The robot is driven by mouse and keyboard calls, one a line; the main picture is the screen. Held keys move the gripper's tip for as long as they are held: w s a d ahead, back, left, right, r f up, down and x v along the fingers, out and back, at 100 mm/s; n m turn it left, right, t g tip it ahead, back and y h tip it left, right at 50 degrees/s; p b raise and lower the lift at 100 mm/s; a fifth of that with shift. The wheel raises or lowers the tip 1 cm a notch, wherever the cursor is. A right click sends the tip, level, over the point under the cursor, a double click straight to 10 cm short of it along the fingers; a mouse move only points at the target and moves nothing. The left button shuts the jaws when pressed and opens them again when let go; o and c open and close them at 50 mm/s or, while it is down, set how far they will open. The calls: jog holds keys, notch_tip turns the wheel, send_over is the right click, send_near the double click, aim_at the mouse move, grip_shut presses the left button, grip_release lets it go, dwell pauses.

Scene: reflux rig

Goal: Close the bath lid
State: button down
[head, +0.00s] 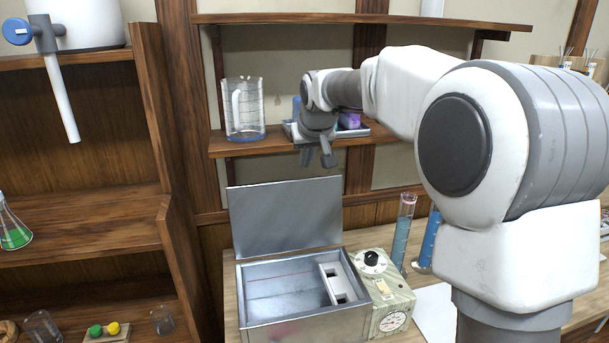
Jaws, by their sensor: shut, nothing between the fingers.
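The bath (305,325) is a metal box on the bench, open at the top. Its flat metal lid (285,217) stands upright along the back edge, so the bath is open. A light plate with dark slots (338,284) lies across the right part of the bath's opening. My gripper (317,165) points downward in front of the wall shelf, above the lid's upper right edge in the picture. It is shut and empty, and appears apart from the lid.
A control box with a black knob and dial (390,305) adjoins the bath's right side. Blue measuring cylinders (402,235) stand behind it. A glass beaker (243,108) and a tray (352,131) sit on the wall shelf near my gripper. A wooden shelf unit (182,240) stands left.

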jog(key=x, duration=0.4)
jog(key=w+p+x, duration=0.1)
jog(key=x, duration=0.4)
jog(key=r+x, duration=0.1)
jog(key=x, duration=0.3)
jog(key=shift+w+d+f, duration=0.15)
jog(key=shift+w+d, duration=0.25)
jog(key=shift+w, duration=0.1)
jog(key=shift+s+b, duration=0.15)
jog(key=shift+b, duration=0.25)
jog(key=shift+s+d+t+b, duration=0.1)
jog(key=shift+s+t+b, duration=0.2)
jog(key=shift+b, duration=0.15)
